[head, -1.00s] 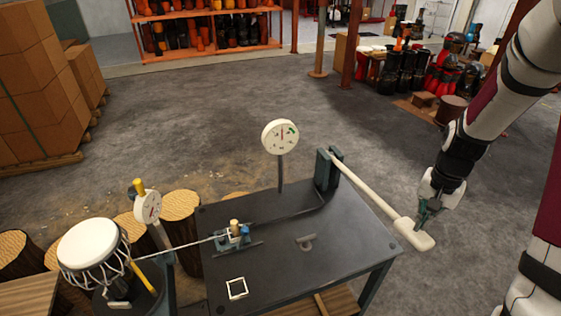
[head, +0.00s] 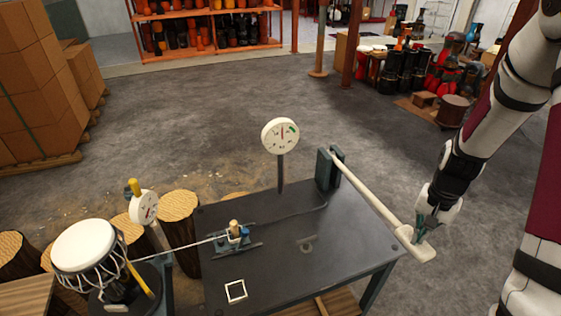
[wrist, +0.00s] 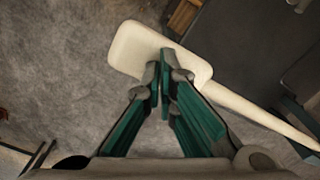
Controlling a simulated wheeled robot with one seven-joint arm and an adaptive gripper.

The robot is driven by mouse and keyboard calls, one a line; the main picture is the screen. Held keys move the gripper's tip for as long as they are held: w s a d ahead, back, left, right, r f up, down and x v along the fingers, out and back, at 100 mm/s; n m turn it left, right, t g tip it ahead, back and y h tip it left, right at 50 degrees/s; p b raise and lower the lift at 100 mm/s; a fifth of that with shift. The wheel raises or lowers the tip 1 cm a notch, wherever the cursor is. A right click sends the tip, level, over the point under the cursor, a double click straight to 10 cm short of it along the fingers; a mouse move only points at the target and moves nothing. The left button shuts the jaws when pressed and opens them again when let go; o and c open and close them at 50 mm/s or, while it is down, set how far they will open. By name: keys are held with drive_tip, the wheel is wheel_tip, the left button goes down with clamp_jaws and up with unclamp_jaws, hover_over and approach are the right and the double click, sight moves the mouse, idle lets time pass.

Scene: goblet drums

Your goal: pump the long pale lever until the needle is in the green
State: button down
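The long pale lever (head: 368,192) runs from a dark green pivot post (head: 325,169) at the table's back right corner to a wide paddle end (head: 416,246) past the right edge. My gripper (head: 419,229) is at the paddle end, its fingers pointing down. In the wrist view the lever (wrist: 235,102) passes under my gripper (wrist: 160,78), whose fingertips are together over the paddle's neck. I see no lever between them; contact is hard to judge. The round white gauge (head: 280,136) on a post has a red needle pointing about straight up, left of the green mark.
A dark table (head: 285,270) carries a small clamp block (head: 234,236) and a white square outline (head: 236,291). A rod or cord runs to a white-topped drum (head: 86,245) at left, near a smaller dial (head: 143,207). The floor right of the table is clear.

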wheel_tip(320, 180, down, 14)
drive_tip(key=r+b, duration=0.1)
drive_tip(key=b, duration=0.4)
drive_tip(key=r+p, duration=0.2)
drive_tip(key=r, duration=0.3)
drive_tip(key=r+p, duration=0.3)
drive_tip(key=r, duration=0.3)
drive_tip(key=r+p, duration=0.3)
drive_tip(key=r, duration=0.3)
drive_tip(key=shift+s+r, duration=0.25)
drive_tip(key=shift+r, duration=0.25)
drive_tip(key=shift+d, duration=0.1)
drive_tip(key=shift+r+p, duration=0.6)
drive_tip(key=shift+r, duration=1.95)
